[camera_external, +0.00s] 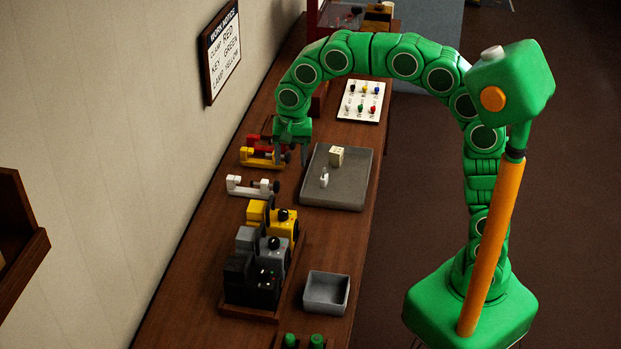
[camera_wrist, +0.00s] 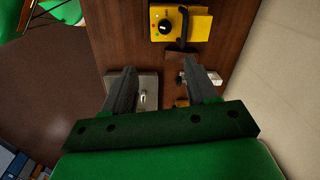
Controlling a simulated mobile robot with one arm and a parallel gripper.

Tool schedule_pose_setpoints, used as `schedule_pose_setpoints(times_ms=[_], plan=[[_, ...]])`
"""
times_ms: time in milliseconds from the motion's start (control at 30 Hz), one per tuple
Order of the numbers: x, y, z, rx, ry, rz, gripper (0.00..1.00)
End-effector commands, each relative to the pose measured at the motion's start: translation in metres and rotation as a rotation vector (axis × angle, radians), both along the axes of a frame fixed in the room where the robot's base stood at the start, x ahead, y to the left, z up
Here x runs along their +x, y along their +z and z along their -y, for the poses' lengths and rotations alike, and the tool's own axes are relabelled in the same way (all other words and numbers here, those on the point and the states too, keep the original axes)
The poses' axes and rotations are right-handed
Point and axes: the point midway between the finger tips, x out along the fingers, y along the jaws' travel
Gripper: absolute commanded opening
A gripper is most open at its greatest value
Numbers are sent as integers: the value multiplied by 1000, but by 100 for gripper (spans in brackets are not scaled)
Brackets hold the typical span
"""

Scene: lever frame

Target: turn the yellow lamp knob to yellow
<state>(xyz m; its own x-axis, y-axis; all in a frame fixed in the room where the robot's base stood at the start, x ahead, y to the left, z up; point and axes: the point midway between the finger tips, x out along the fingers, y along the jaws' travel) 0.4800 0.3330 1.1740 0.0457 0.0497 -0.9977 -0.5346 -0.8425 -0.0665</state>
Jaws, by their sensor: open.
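The yellow lamp box (camera_external: 285,228) stands at the far end of a row of three boxes on a wooden base, with a dark round knob (camera_external: 283,215) on it. In the wrist view the yellow box (camera_wrist: 195,23) is at the top, with its black knob (camera_wrist: 164,26) on the left part; its setting is too small to read. My gripper (camera_external: 292,150) is above the far part of the bench, beyond the yellow box and apart from it. In the wrist view its two fingers (camera_wrist: 163,82) are spread with nothing between them.
A grey box (camera_external: 267,248) and a black box (camera_external: 252,283) share the base. White, yellow and red levers (camera_external: 256,187) lie by the wall. A grey tray (camera_external: 340,190) holds a beige block and a small white piece. A wall notice (camera_external: 222,52) reads "LAMP YELLOW".

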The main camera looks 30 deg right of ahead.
Motion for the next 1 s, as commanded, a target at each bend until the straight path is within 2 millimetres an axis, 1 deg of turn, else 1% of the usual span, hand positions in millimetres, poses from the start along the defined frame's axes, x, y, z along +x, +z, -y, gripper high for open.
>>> schedule_pose_setpoints(times_ms=[200, 333, 500, 833, 933, 1000], plan=[[-1, 2, 0, 8, -164, -3, 58], [-2, 2, 0, 10, -221, -5, 58], [-2, 3, -1, 13, -250, -8, 58], [-2, 2, -1, 13, -236, -7, 58], [-1, -2, -2, 7, -168, -7, 58], [0, -6, -3, 1, -78, -8, 58]])
